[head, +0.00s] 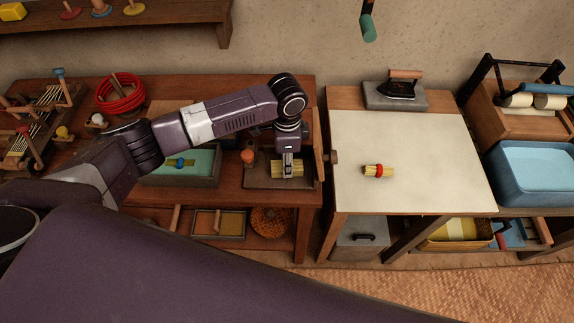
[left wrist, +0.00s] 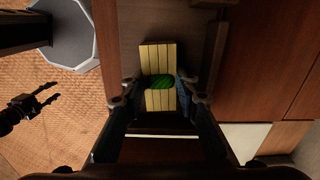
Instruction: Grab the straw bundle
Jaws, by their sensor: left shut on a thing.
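A straw bundle with a green tie (left wrist: 160,81) lies in a wooden press-like frame on the left table. My left gripper (head: 288,173) points straight down over it, and the bundle's straw ends (head: 290,169) show around the fingers. In the left wrist view, my left gripper's fingers (left wrist: 163,92) are shut on the bundle's two sides. The green tie is hidden in the head view. My right gripper (left wrist: 55,93) shows at the left of the left wrist view, its fingers apart and empty over the matted floor.
A red-tied straw bundle (head: 378,171) lies on the white-topped table (head: 420,150). A blue-tied bundle (head: 180,162) lies in a teal-lined tray (head: 206,178). An orange-topped peg (head: 248,156) stands left of my gripper. An iron (head: 400,87) sits behind the white top.

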